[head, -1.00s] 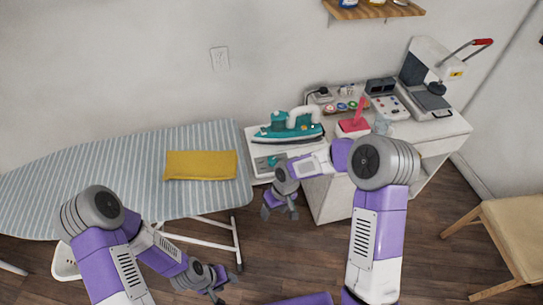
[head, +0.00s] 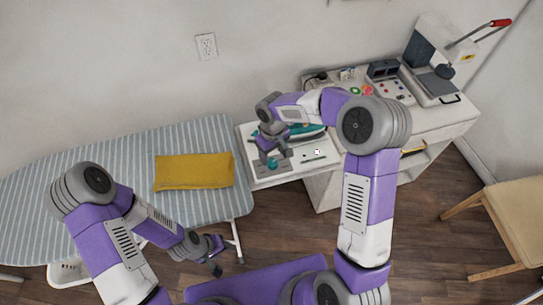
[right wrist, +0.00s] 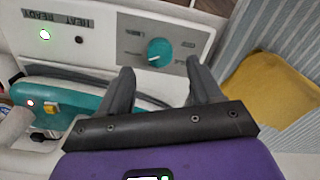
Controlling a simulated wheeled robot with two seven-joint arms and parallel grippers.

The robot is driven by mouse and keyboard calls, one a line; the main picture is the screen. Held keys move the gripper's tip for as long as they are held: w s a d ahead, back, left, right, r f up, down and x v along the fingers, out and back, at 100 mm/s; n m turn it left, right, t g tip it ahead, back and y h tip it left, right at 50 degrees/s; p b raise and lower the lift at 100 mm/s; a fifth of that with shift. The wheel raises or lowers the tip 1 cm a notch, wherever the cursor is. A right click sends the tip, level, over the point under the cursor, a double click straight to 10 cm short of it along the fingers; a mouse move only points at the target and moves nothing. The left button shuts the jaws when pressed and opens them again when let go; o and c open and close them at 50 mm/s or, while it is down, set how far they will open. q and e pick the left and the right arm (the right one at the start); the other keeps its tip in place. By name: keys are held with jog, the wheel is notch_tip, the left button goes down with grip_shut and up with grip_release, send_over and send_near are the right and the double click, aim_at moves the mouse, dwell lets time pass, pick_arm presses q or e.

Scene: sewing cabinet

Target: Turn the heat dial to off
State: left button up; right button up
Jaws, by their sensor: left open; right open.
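The heat dial (right wrist: 159,52) is a round teal knob with a small light mark, on a grey panel in the right wrist view. My right gripper (right wrist: 159,74) is open, its two fingers pointing at the panel on either side below the dial, with nothing between them. I cannot tell whether a finger touches it. In the head view my right gripper (head: 273,154) is over the panel at the iron station's left end and partly hides it. My left gripper (head: 217,257) hangs low by the ironing board, apart from the station, open and empty.
The teal iron (right wrist: 62,94) rests beside the panel. The striped ironing board (head: 90,165) carries a folded yellow cloth (head: 194,172). A white cabinet (head: 436,122) with a press (head: 437,84) stands at right.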

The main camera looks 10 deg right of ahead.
aim_at(273, 162)
jog(key=shift+f, duration=2.35)
jog(key=shift+c, duration=0.3)
jog(key=c, duration=1)
